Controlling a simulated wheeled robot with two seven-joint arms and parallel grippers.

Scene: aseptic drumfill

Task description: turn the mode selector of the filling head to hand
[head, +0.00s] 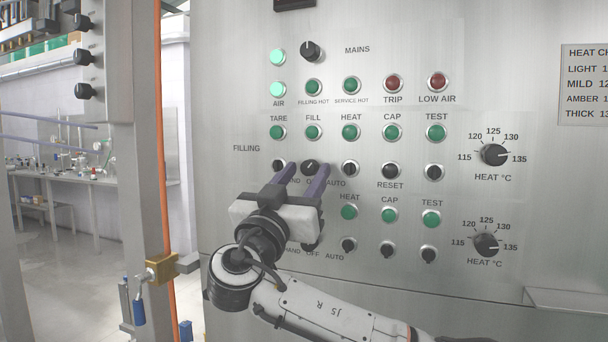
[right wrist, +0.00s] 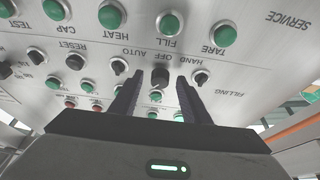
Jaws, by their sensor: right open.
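The mode selector (head: 309,166) is a black knob in the filling row of the steel panel, below the green FILL light (head: 312,132). HAND, OFF and AUTO are printed beneath it, partly hidden by my fingers in the head view. My right gripper (head: 307,170) is open, its two dark fingers pointing at the panel on either side of the selector. In the right wrist view, which is upside down, the selector (right wrist: 158,76) shows between the fingertips (right wrist: 157,84), with gaps at both sides. I cannot tell its exact pointer direction. My left gripper is not in view.
Neighbouring black knobs (head: 349,168) and (head: 278,165) sit close on both sides. A lower row of lights and selectors lies beneath, partly hidden by my right arm. HEAT dials (head: 494,155) are at the right. A post with an orange pipe (head: 164,120) stands left.

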